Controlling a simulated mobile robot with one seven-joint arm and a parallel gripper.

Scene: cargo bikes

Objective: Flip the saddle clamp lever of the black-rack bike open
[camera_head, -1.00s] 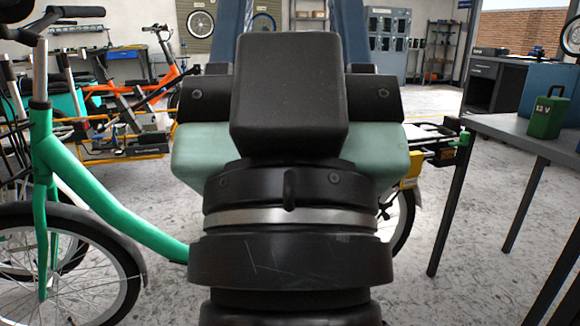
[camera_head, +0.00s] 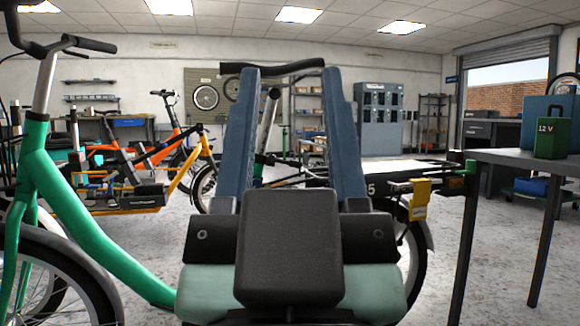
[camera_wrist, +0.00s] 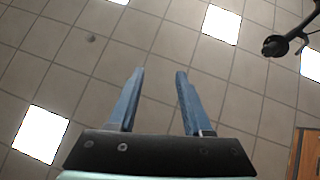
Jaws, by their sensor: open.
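My gripper (camera_head: 292,69) is open and empty, its two blue fingers pointing up in the middle of the head view. In the wrist view its open fingers (camera_wrist: 160,71) point toward the ceiling. Behind it stands a bike, mostly hidden, with a silver post (camera_head: 268,122) and a black bar (camera_head: 290,66) showing at the fingertips. A dark rack-like part with a pale top (camera_head: 400,170) shows to the right of the fingers. I cannot make out the saddle clamp lever in either view, nor tell for certain which bike has the black rack.
A green bike (camera_head: 95,240) stands close on the left. An orange bike (camera_head: 125,150) is farther back. A grey table (camera_head: 520,160) with a green 12 V box (camera_head: 553,138) is at right. A black handlebar end (camera_wrist: 285,42) shows in the wrist view. Some floor is clear.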

